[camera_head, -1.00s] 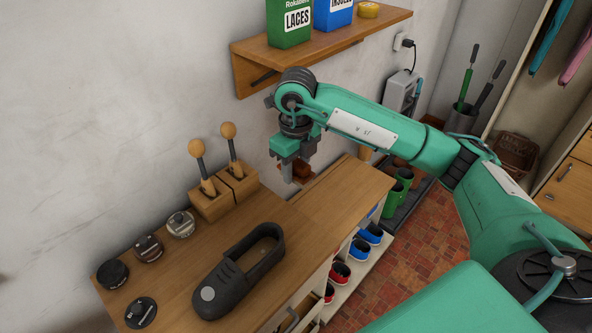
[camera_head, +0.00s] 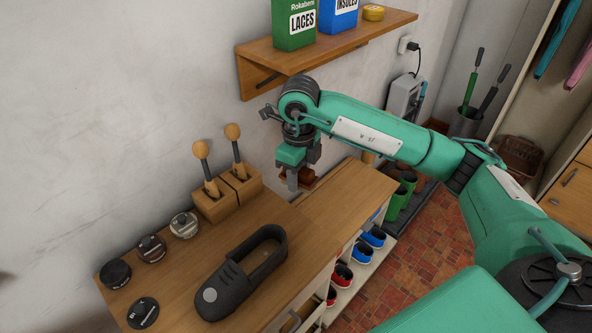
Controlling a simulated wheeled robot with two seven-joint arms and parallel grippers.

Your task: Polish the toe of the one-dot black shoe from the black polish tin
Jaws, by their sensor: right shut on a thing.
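A black shoe (camera_head: 232,292) lies on the wooden bench top, its toe toward the lower left with a round pale grey patch (camera_head: 209,295) on it. Several round tins stand to its left: a plain dark one (camera_head: 115,272), a brownish one (camera_head: 151,248) and a pale grey one (camera_head: 184,225). A flat black tin or lid (camera_head: 142,312) lies nearest the front. My right gripper (camera_head: 293,183) points down at the back of the bench. It appears shut on a reddish-brown thing (camera_head: 311,179), mostly hidden. My left gripper is out of view.
A wall shelf (camera_head: 300,58) with boxes hangs above my right arm. Small shoes (camera_head: 374,237) fill the rack below the bench. The right part of the bench top is bare.

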